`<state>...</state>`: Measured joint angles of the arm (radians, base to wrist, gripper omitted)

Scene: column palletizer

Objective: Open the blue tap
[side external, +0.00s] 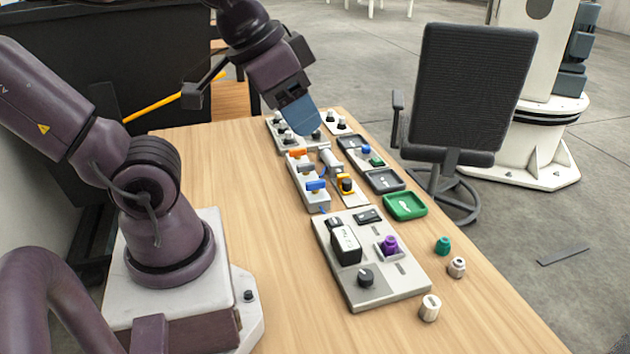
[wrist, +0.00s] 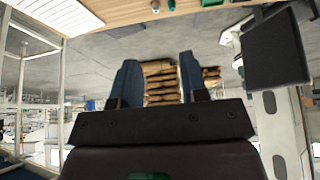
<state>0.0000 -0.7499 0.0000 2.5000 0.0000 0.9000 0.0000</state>
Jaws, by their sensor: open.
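The blue tap (side external: 316,186) is a small blue lever on the near end of a pale manifold block (side external: 304,182). On the same block, a grey tap (side external: 305,168) and an orange tap (side external: 298,153) stand behind it. My gripper (side external: 306,130) hangs at the far end of the table, behind and above the taps and apart from the blue one. In the wrist view, my gripper (wrist: 160,80) has two blue fingers spread apart with nothing between them. The blue tap does not show in the wrist view.
A grey panel (side external: 393,297) with a purple knob (side external: 389,245) stands in front of the manifold. A green tray (side external: 405,206) and dark trays lie to the right. Loose caps (side external: 442,246) sit near the right edge. The wooden table (side external: 240,170) is clear left of the manifold.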

